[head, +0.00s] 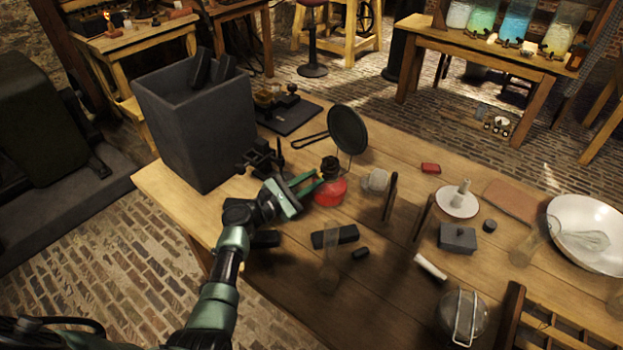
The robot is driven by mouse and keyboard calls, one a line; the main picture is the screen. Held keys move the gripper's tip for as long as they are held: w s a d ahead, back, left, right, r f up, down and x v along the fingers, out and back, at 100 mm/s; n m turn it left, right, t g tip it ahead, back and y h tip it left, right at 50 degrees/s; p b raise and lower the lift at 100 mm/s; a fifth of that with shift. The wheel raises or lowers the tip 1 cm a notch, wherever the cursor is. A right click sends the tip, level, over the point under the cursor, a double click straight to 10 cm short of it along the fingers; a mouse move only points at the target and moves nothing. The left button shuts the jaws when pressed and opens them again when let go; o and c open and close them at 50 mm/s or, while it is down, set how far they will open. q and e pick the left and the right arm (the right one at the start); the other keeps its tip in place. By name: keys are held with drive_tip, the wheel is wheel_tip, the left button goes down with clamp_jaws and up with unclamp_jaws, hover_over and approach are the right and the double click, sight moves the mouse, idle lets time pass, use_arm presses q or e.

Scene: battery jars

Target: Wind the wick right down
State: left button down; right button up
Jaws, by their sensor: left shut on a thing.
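A small lamp with a red glass body (331,193) and a dark burner top (330,165) stands upright on the wooden table. My left gripper (314,182) comes in from the left and is shut at the lamp's left side, at the height of its neck. It appears to be on the lamp's wick knob, but the fingers hide the knob. I cannot make out the wick or a flame. My right gripper is not in view.
A tall grey bin (203,130) stands left of the lamp. A round black disc on a stand (348,129) is just behind it. A cloudy glass piece (376,181) and an upright dark piece (390,196) are close on the right. Dark blocks (335,237) lie in front.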

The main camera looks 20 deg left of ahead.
use_arm(q)
drive_tip(key=shift+f, duration=0.1)
drive_tip(key=c, duration=1.3)
unclamp_jaws()
drive_tip(key=v, duration=0.8)
drive_tip(key=shift+b, duration=0.35)
